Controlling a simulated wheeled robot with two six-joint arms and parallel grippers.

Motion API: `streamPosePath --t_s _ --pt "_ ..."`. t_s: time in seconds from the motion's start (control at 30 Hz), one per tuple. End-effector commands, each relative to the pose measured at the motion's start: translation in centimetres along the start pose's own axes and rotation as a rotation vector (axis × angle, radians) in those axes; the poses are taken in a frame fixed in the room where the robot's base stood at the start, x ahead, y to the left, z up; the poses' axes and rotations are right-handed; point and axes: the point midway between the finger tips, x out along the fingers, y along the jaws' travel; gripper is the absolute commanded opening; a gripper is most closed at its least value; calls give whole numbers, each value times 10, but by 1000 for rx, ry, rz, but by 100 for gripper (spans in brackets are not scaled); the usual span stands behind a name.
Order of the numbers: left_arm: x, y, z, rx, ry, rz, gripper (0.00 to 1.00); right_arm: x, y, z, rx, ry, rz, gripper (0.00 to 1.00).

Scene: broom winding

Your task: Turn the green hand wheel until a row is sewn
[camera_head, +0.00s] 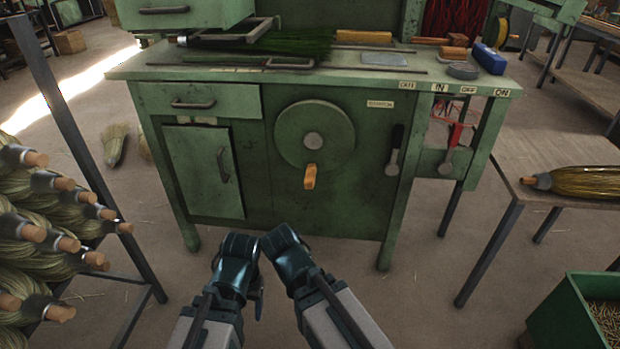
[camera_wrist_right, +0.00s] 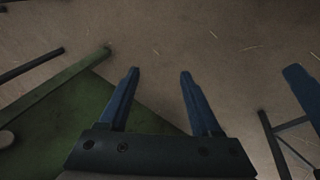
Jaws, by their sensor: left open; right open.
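The green hand wheel (camera_head: 290,137) is a round disc on the front of the green workbench (camera_head: 240,200), with a pale hub. Its orange-brown handle (camera_head: 310,177) hangs at the bottom of the disc. My left gripper (camera_head: 257,290) and my right gripper (camera_head: 270,240) are low in front of the bench, close together, both apart from the wheel and handle. In the right wrist view my right gripper (camera_wrist_right: 158,80) is open, with nothing between its blue fingers. The left fingertips are hard to make out. A green broom head (camera_head: 300,43) lies on the bench top.
Levers (camera_head: 394,150) sit right of the wheel, one with a red grip (camera_head: 455,135). A rack of brooms (camera_head: 40,230) stands left. A side table (camera_head: 560,165) with a broom and a green bin (camera_head: 570,310) stand right. Floor before the bench is clear.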

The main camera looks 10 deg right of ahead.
Motion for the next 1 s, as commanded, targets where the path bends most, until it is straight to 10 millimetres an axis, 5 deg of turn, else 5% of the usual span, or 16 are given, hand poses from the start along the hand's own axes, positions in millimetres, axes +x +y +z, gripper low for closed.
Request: streamPosePath --t_s 0.3,0.53,0.7,1.0 --pt "35 4 -2 -3 1 1 65 19 54 -56 254 312 235 65" --pt "77 8 -5 -7 2 1 65 -1 97 -123 440 796 381 65" --pt "99 10 -6 -10 3 2 65 -32 98 -159 452 1112 363 65" --pt "110 12 -7 -12 4 2 65 -55 85 -179 408 1302 298 65"
